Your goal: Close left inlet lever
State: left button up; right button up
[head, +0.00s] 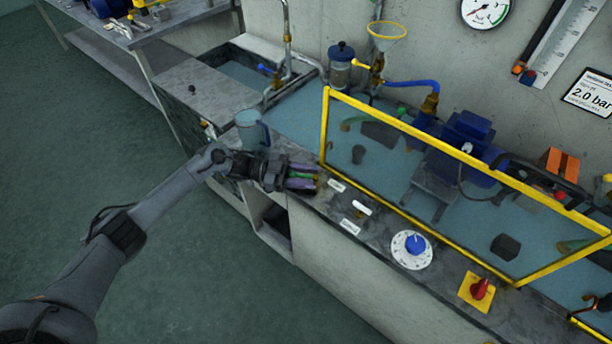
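My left gripper (303,179) reaches in from the left, low over the front strip of the counter, with its fingers pointing right. Purple and green show at its fingers; I cannot tell whether they are open or shut, or whether they touch anything. A white lever-like handle (362,208) stands on the strip to the right of the fingers, apart from them. My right gripper is not in view.
A yellow-framed guard (324,125) stands just behind the strip. A blue knob (415,244) on a white dial and a red knob (480,289) on a yellow plate lie farther right. A translucent jug (251,130) stands close behind my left gripper.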

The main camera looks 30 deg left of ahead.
pick_arm(q)
jog(key=shift+s+a, duration=0.2)
jog(key=shift+a, duration=0.3)
jog(key=v, duration=0.9)
jog(key=shift+s+a, duration=0.15)
jog(key=shift+a, duration=0.2)
